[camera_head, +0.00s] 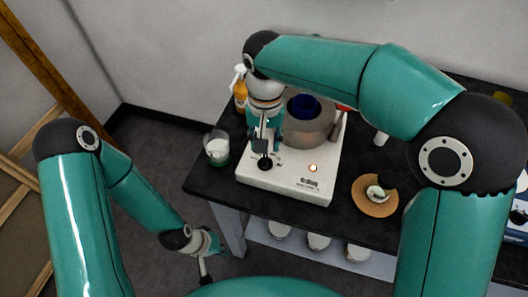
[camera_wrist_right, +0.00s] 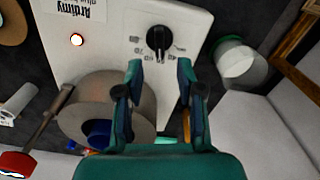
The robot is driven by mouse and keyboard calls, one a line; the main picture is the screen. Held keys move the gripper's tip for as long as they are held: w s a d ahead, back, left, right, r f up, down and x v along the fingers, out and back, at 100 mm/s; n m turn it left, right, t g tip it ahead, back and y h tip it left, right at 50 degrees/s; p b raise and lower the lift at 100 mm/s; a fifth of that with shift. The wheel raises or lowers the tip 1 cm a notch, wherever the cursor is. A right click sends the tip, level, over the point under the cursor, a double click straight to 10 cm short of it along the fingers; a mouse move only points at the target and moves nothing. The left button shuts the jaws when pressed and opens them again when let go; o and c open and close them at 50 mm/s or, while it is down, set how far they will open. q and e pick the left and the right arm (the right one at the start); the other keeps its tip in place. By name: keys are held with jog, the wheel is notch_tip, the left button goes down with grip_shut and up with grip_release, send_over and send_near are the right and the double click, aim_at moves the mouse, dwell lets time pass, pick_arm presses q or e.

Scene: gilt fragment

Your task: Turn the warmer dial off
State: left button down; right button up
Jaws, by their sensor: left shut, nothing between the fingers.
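The warmer (camera_head: 290,190) is a white box on the dark bench, with a black dial (camera_wrist_right: 158,39) on its top panel. The dial also shows in the head view (camera_head: 265,164); its exact setting is too small to read. A round light (camera_wrist_right: 77,40) on the panel glows. My right gripper (camera_wrist_right: 160,68) is open and empty, pointing down over the panel, its fingertips spread to either side of the dial's line; whether they touch the panel I cannot tell. My left gripper (camera_head: 205,270) is shut and empty, low in front of the bench.
A metal pot (camera_head: 308,132) with a blue item inside sits on the warmer behind the dial. A glass beaker (camera_head: 216,149) stands left of the warmer, an orange bottle (camera_head: 240,95) behind it. A round cork mat (camera_head: 375,207) lies to the right. Jars stand on the lower shelf.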

aim_at(265, 156)
jog(key=shift+f, duration=2.7)
